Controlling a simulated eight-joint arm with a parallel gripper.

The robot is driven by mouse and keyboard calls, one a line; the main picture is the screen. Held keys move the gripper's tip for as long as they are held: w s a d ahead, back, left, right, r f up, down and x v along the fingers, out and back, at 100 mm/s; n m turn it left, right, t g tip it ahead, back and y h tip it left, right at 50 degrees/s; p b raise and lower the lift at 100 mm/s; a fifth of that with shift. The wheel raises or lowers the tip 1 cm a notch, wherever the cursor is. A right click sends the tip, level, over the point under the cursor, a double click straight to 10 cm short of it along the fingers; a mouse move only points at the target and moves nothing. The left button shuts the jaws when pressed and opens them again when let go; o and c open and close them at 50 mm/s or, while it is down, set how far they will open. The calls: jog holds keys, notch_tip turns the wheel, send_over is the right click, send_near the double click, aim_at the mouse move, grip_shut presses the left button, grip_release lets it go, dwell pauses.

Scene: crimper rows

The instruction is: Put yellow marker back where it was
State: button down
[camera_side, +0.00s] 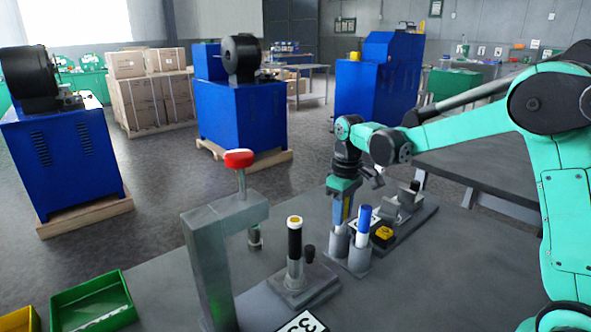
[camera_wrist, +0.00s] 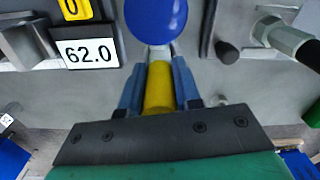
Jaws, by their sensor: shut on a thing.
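The yellow marker (camera_wrist: 159,90) is between the two blue fingers of my gripper (camera_wrist: 158,68) in the wrist view. In the side view my gripper (camera_side: 341,218) points down, shut on the marker, and a thin yellow strip of the marker (camera_side: 347,208) shows beside the fingers. They are directly above or at the rear grey cup (camera_side: 339,243) of the holder; I cannot tell whether the marker's lower end is inside it. The blue marker (camera_side: 364,222) stands upright in the front cup (camera_side: 359,260), close beside my gripper. Its round blue top also shows in the wrist view (camera_wrist: 155,18).
A black-and-white post with a yellow top (camera_side: 294,240) stands left of the holder. A grey press with a red knob (camera_side: 239,158) rises further left. A yellow-topped block (camera_side: 383,233) is close on the right. A 62.0 label (camera_wrist: 87,54) lies nearby. Green bin (camera_side: 92,304) is front left.

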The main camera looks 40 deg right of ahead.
jog(key=c, duration=0.6)
grip_release()
jog(key=shift+f, duration=0.1)
notch_tip(320, 180, up, 11)
jog(key=shift+r, duration=0.2)
jog(key=shift+s+a+r, duration=0.1)
jog(key=shift+r, duration=0.35)
jog(key=s+a+f+t, duration=0.2)
jog(key=s, duration=0.1)
jog(key=s+a+f+m+t, duration=0.1)
jog(key=s+a+f+t, duration=0.1)
jog(key=s+a, duration=0.1)
jog(key=s+a+f+t, duration=0.3)
jog(key=shift+s+a+m, duration=0.15)
jog(key=shift+s+m, duration=0.2)
jog(key=shift+m, duration=0.05)
